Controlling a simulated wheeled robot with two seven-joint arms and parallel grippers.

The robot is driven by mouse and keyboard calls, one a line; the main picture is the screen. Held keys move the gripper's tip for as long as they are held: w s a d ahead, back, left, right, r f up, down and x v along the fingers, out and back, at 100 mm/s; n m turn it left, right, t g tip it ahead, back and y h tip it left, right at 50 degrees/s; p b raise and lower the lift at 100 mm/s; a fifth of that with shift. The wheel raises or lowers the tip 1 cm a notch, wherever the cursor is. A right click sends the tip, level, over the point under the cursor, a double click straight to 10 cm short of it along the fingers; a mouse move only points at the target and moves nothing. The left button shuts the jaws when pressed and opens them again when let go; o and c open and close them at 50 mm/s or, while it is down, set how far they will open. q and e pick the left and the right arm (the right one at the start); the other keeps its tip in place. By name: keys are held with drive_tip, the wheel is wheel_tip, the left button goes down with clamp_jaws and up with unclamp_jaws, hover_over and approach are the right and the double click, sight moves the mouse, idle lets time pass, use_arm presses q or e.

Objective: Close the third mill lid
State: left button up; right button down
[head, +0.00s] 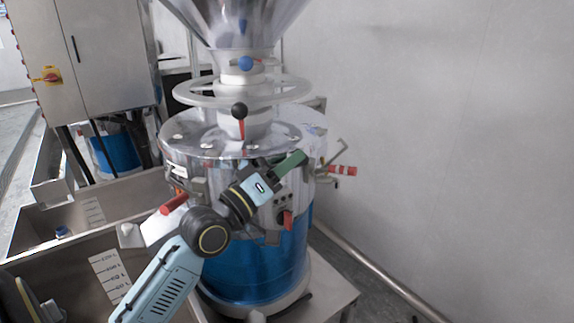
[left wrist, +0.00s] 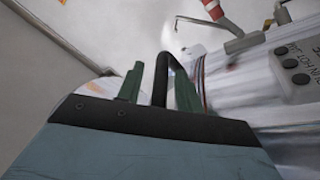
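The mill (head: 255,265) has a blue lower body and a shiny metal top (head: 195,140); I cannot tell which part is the third lid. My left gripper (head: 295,160) is at the right side of the mill, just below the top's rim. In the left wrist view the green fingers of my left gripper (left wrist: 158,82) stand apart, with a black curved bar (left wrist: 160,75) between them. The bar seems not clamped, and I cannot tell whether either finger touches it. My right gripper is not in view.
A red-and-white handle (head: 341,170) and a thin bent rod (head: 335,152) stick out right of the mill. A control panel with buttons (left wrist: 290,64) is close to the right in the wrist view. Metal bins (head: 75,265) stand at left. A bare wall (head: 450,130) is at right.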

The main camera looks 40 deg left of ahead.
use_arm(q)
drive_tip(key=shift+s+a+f, duration=0.1)
drive_tip(key=shift+s+f, duration=0.2)
drive_tip(key=shift+s, duration=0.15)
drive_tip(key=b+v, duration=0.3)
drive_tip(key=v, duration=0.9)
drive_tip(key=shift+s, duration=0.2)
drive_tip(key=shift+a+r, duration=0.15)
drive_tip(key=shift+c, duration=0.4)
